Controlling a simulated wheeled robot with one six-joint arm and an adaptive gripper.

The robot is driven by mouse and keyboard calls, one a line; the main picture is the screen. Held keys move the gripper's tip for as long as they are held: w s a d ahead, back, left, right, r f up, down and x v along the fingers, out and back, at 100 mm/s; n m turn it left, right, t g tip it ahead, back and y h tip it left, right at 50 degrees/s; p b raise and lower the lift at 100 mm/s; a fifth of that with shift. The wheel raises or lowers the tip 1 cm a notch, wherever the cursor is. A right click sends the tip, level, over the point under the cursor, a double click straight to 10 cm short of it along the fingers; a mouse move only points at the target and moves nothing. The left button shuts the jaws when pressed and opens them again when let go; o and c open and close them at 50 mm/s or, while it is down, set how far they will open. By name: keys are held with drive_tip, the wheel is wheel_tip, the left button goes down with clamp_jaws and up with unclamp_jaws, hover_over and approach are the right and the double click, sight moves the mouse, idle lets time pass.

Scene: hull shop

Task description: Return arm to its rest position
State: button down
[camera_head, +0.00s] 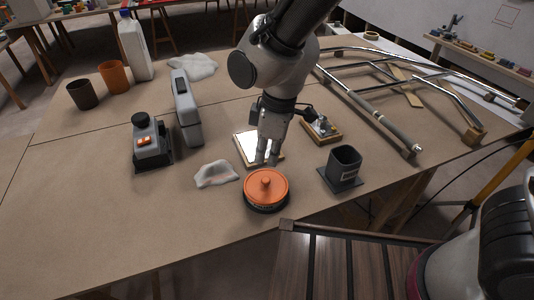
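My arm reaches in from the top of the head view, bent down over the middle of the table (80,215). My gripper (267,160) points downward just behind an orange round lid with a knob (266,185), which sits on a dark base near the table's front edge. The fingertips look close together, but whether they are open or shut is too small to tell. No object shows in them. A white square plate (243,148) lies partly hidden behind the gripper. Whether the fingers touch anything below cannot be told.
A crumpled white cloth (216,174), a grey device with an orange switch (152,147) and a grey upright case (186,112) stand left. A dark square holder (344,167) and a metal tube frame (385,85) lie right. The table's left front is clear.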

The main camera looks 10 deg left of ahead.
sight(265, 180)
drive_tip(key=shift+f, duration=0.25)
idle(0.7)
drive_tip(key=shift+f, duration=2.85)
drive_tip(key=shift+r, duration=0.1)
drive_tip(key=shift+r, duration=3.45)
